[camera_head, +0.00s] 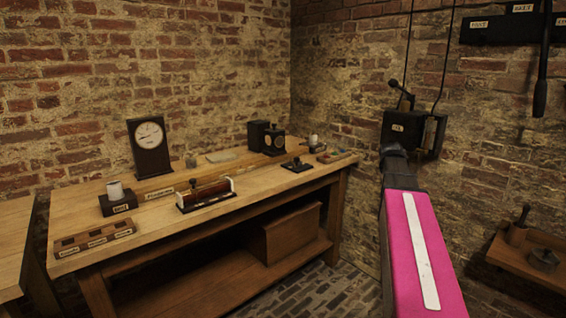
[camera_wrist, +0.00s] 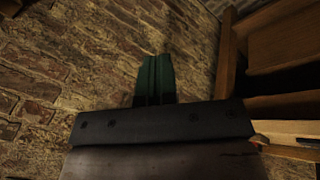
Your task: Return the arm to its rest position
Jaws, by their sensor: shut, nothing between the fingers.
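My gripper (camera_wrist: 155,62) shows in the wrist view as two dark green fingers, close together with nothing between them. They point toward a bare brick wall. In the head view my arm, with a pink cover and a white stripe, reaches up from the bottom right. Its dark end (camera_head: 394,158) appears just below a black wall box (camera_head: 399,126) with a lever. Whether it touches the box, I cannot tell. The fingers are hard to make out in the head view.
A wooden workbench (camera_head: 150,210) on the left holds a clock (camera_head: 149,146), a jar on a labelled block (camera_head: 118,200), a coil apparatus (camera_head: 206,194) and black boxes (camera_head: 265,137). A wooden shelf (camera_head: 530,262) is at the right. Brick floor shows between bench and arm.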

